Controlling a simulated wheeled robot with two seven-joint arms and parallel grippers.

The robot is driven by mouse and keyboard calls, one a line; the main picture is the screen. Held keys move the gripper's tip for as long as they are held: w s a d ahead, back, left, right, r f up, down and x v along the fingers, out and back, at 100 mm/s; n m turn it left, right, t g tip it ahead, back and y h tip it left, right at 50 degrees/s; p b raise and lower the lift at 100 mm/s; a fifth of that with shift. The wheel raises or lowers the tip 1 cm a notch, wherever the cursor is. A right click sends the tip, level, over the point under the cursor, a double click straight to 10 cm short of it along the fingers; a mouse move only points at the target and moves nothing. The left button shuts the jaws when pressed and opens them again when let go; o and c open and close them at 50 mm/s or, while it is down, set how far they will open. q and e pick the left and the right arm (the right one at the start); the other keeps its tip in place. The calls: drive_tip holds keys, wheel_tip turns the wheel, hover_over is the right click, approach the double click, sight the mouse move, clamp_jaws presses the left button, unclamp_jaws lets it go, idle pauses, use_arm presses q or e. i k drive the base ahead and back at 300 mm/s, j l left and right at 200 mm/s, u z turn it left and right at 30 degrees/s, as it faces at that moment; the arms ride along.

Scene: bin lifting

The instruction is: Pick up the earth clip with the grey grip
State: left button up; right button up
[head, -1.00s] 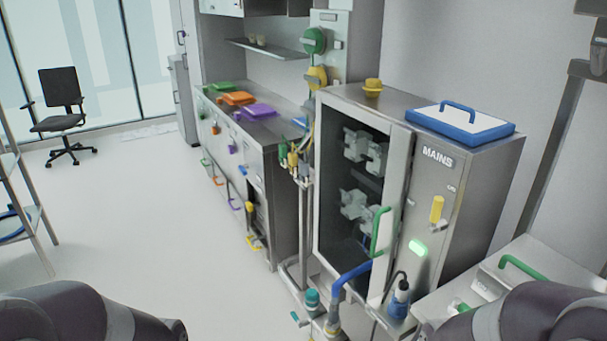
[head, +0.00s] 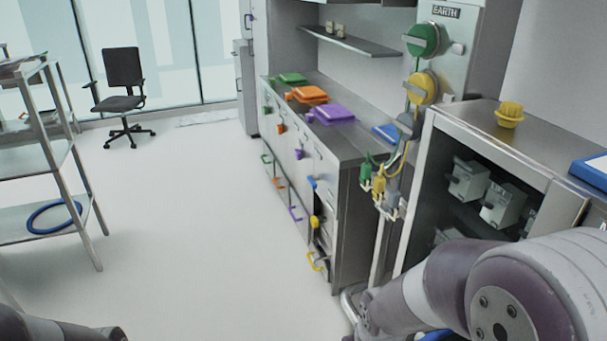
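Several earth clips hang on a stand below the EARTH panel (head: 452,30), at the left of the open-fronted cabinet. The clip with the grey grip (head: 392,202) hangs lowest and furthest right. A yellow-grip clip (head: 379,187) and a green-grip clip (head: 367,174) hang just left of it. My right arm crosses the lower right, below and right of the clips and apart from them in the picture; its gripper is not in view. Only a dark part of my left arm shows at the bottom left corner; its gripper is not in view.
The steel cabinet (head: 432,150) has a yellow knob (head: 510,113) on top and grey units inside. A counter (head: 350,145) with orange and purple lids runs behind the clips. A shelf rack (head: 60,150) stands left. The floor between is clear.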

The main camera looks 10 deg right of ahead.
sight(393, 202)
drive_tip(key=i+j, duration=0.15)
drive_tip(key=i, duration=0.8)
drive_tip(key=i+j+u, duration=0.15)
drive_tip(key=i, duration=0.75)
